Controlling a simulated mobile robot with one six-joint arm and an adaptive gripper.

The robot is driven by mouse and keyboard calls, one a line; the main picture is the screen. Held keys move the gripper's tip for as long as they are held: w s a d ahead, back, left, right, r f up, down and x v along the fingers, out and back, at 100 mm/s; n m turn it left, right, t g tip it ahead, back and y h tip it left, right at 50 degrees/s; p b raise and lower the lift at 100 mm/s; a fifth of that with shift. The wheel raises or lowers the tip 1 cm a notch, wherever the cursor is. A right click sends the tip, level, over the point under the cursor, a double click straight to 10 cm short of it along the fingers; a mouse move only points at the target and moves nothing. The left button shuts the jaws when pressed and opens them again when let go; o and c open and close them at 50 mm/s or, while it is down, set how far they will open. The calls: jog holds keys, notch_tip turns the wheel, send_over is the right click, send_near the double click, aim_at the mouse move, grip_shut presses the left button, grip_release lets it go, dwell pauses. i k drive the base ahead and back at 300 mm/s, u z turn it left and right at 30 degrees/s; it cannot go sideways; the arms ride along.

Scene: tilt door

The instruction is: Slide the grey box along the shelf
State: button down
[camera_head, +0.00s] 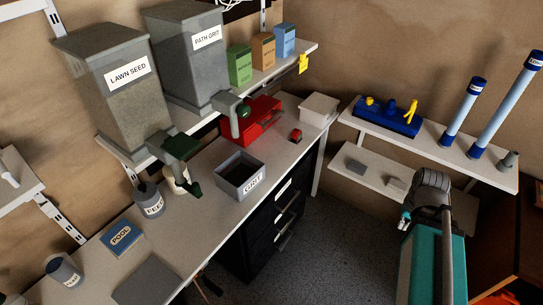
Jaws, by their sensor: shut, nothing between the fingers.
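My gripper (405,217) shows small at the arm's left side, below the shelf in the picture. It looks shut and empty, apart from the grey box.
An upper shelf (480,165) above holds a blue tray (388,119) and two blue tubes. At left, a workbench (222,222) carries an open grey GRIT bin (240,181) and a red toolbox (257,122). The floor (330,235) between bench and arm looks clear.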

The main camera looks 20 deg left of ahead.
aim_at(239, 175)
jog(key=z, duration=0.95)
jog(key=i, duration=1.15)
jog(key=u, duration=1.85)
